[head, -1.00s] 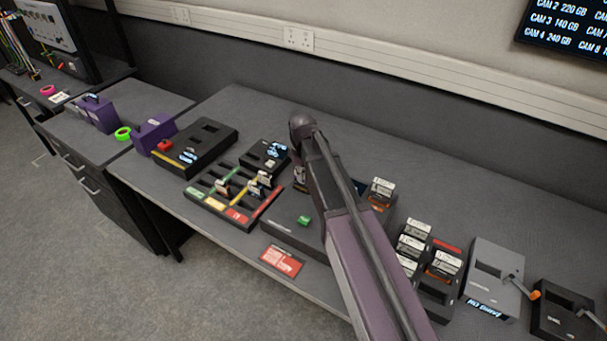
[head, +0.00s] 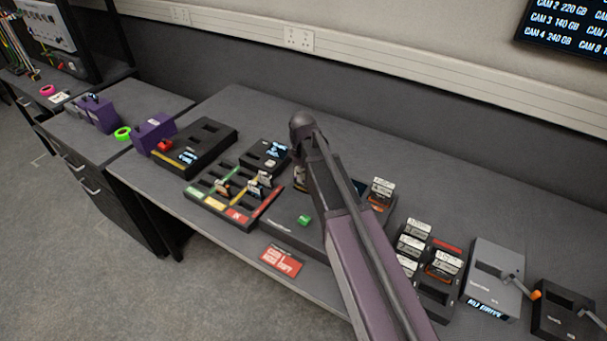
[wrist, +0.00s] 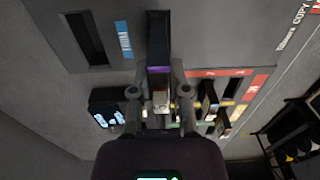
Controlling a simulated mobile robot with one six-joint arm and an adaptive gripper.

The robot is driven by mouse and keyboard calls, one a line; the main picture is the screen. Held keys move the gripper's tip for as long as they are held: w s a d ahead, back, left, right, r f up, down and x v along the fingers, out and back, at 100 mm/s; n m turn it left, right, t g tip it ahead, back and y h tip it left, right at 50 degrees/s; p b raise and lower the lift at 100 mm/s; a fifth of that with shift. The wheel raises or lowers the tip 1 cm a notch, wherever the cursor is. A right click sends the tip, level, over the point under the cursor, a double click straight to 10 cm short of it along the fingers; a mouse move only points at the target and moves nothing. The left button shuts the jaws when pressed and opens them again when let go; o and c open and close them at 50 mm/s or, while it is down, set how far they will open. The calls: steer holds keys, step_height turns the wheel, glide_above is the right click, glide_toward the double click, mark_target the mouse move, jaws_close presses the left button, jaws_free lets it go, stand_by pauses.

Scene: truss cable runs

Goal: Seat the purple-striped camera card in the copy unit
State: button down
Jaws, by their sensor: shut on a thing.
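In the wrist view my gripper (wrist: 160,94) is shut on the purple-striped camera card (wrist: 158,70), a dark card with a purple band and a pale label near the fingers. The copy unit (wrist: 215,35) is the large grey box filling the top of that view. The card's far end lines up with a dark slot there; I cannot tell how deep it sits, if at all. Another dark slot (wrist: 87,38) with a blue label lies to the left and looks empty. In the head view the copy unit (head: 283,226) is partly hidden behind my arm, which also hides my gripper and the card.
A sorting tray (head: 207,206) with several cards stands left of the copy unit, beside a small display box (head: 262,153). Card racks (head: 432,285) and a grey crank unit (head: 490,275) stand to the right. A red sign (head: 281,261) lies at the front edge.

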mark_target(302, 188)
steer(key=shift+f+b, duration=1.55)
stand_by(2.5)
stand_by(0.4)
steer(key=c, duration=0.5)
jaws_free()
steer(key=shift+c, duration=0.2)
steer(key=o, duration=0.3)
steer(key=shift+o, duration=0.2)
steer(key=shift+w, duration=0.1)
steer(key=shift+r, duration=0.1)
steer(key=shift+r+p, duration=3.7)
steer(key=shift+p, duration=0.1)
steer(key=shift+d, duration=0.1)
